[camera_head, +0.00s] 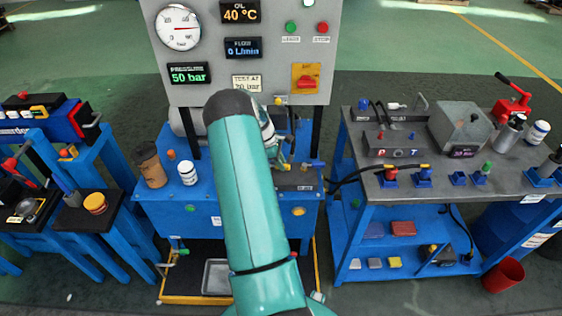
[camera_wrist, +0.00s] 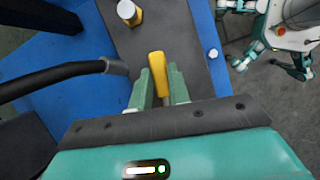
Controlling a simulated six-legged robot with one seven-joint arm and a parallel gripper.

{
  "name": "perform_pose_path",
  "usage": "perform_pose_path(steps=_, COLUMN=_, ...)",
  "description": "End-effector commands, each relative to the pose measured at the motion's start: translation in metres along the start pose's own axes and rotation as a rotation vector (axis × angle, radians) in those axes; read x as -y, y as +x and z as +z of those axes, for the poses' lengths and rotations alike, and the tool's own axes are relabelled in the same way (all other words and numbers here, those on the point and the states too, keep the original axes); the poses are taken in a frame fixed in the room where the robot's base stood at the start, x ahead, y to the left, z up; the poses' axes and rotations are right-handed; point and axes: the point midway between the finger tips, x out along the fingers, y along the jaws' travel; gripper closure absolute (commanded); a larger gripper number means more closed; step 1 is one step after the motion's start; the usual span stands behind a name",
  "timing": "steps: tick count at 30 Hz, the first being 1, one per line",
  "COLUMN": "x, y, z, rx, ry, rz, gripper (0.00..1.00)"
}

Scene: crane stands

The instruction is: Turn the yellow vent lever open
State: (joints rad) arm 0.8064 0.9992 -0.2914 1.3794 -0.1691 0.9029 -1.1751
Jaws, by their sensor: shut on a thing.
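The yellow vent lever (camera_wrist: 158,72) shows in the wrist view as a short yellow bar above a dark grey block. My gripper (camera_wrist: 161,84) has its two green fingers on either side of the lever, shut on it. The lever's lower end is hidden between the fingers. In the head view my teal arm reaches to the middle stand and covers much of it. I cannot make out the lever or the fingertips clearly there.
A black hose (camera_wrist: 62,74) ends left of the gripper; a yellow-and-white fitting (camera_wrist: 129,13) stands beyond. The gauge panel (camera_head: 205,78) rises behind the blue stand (camera_head: 165,208). The right bench (camera_head: 345,150) holds several tools.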

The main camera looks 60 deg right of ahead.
Motion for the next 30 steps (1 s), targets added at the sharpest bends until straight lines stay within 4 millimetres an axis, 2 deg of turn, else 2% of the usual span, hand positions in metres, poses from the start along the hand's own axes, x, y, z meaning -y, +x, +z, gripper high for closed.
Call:
perform_pose_path(steps=14, x=0.021, y=-0.002, z=-0.004, rx=-0.001, ry=0.398, rz=-0.165, gripper=1.0)
perform_pose_path(steps=30, x=0.04, y=-0.007, z=-0.019, rx=0.0, ry=0.873, rz=-0.362, gripper=1.0)
